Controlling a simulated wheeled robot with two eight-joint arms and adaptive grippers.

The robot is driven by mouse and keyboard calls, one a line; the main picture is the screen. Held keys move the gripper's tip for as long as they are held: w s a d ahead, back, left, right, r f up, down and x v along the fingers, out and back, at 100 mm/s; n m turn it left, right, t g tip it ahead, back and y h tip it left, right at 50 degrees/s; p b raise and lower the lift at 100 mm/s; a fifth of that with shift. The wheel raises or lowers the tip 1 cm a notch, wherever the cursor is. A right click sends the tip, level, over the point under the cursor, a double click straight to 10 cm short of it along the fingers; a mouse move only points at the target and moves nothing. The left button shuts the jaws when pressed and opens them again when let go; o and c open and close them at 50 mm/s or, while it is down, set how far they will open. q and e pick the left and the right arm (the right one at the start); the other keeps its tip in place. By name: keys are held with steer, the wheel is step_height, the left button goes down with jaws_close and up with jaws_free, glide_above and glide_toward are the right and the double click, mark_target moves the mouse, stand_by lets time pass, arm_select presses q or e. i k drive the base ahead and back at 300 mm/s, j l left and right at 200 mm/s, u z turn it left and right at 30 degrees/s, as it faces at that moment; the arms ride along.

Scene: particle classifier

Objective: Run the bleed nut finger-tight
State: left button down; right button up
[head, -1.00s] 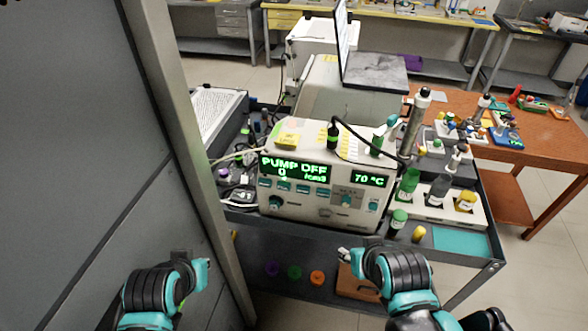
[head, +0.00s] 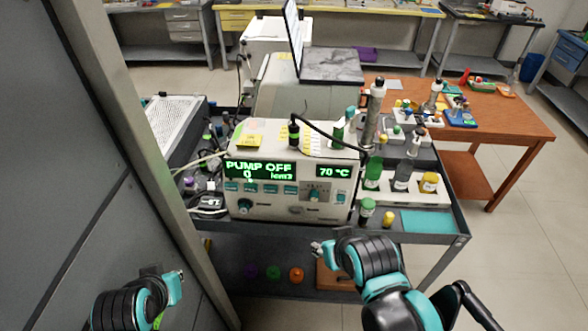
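The particle classifier (head: 290,208) is a pale box on a dark cart. Its green displays read "PUMP OFF", 0 and 70 °C. A small knob-like fitting (head: 244,206) sits low at its front left. I cannot make out which part is the bleed nut. My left gripper (head: 178,284) is at the lower left, in front of the grey panel and well apart from the classifier. My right gripper (head: 322,248) is below the classifier's front, seen against the lower cart shelf. Both grippers are small and partly hidden by their wrists, so their finger openings are unclear.
A tall grey panel (head: 90,190) stands close on my left. Bottles, including a green one (head: 373,170), stand right of the classifier. A black cable (head: 325,137) arches over its top. Coloured caps (head: 273,272) lie on the lower shelf. Floor at the right is open.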

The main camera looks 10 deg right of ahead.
mark_target(244, 208)
steer(key=k, duration=0.9)
